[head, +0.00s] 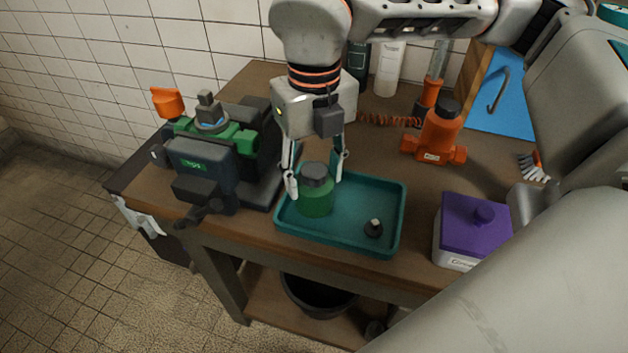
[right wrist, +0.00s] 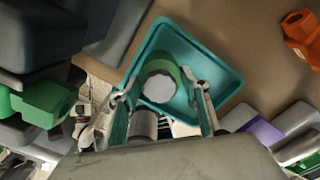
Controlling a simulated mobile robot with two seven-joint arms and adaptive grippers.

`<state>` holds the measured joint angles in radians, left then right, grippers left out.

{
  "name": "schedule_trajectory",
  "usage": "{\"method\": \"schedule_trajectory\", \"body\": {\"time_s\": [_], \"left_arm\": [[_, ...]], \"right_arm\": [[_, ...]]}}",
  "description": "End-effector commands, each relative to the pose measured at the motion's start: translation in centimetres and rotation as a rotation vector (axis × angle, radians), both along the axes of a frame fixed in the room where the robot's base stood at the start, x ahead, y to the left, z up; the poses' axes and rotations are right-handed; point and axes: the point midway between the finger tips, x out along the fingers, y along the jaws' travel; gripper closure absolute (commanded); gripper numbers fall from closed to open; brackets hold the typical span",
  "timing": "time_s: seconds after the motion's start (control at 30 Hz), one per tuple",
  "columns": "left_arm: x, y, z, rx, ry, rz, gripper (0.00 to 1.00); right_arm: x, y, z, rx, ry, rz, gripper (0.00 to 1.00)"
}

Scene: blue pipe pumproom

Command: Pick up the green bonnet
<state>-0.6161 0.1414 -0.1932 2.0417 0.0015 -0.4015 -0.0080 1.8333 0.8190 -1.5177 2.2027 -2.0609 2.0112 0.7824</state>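The green bonnet (head: 317,201), with a grey top, stands upright in the left part of a teal tray (head: 391,190). My right gripper (head: 315,186) reaches down from above, with one finger on each side of the bonnet's upper part. The fingers are spread, and I cannot tell whether either touches it. In the right wrist view the bonnet (right wrist: 157,66) shows between the two fingers, its pale round top towards the camera. My left gripper is not in view.
A small dark knob-like part (head: 373,229) lies in the tray's front right. A dark machine with green parts (head: 205,160) stands left. An orange body (head: 437,136) stands behind right, and a purple-lidded box (head: 474,226) stands right.

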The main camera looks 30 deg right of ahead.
Motion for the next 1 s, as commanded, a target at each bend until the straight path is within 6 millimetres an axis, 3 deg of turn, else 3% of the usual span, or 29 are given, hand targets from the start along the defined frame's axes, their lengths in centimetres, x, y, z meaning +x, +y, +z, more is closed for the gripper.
{"method": "schedule_trajectory", "body": {"time_s": [0.27,0.47,0.67,1.0], "left_arm": [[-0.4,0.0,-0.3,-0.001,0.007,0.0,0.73],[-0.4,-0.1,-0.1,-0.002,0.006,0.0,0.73],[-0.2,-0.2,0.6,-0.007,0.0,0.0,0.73],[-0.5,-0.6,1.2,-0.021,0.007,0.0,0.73]], "right_arm": [[0.0,0.0,0.1,0.0,0.0,0.0,0.78],[0.1,0.0,1.3,0.0,-0.003,0.0,0.78],[0.1,0.0,4.8,0.001,-0.008,-0.001,0.78],[0.0,0.1,14.2,0.001,-0.007,-0.001,0.78]]}}
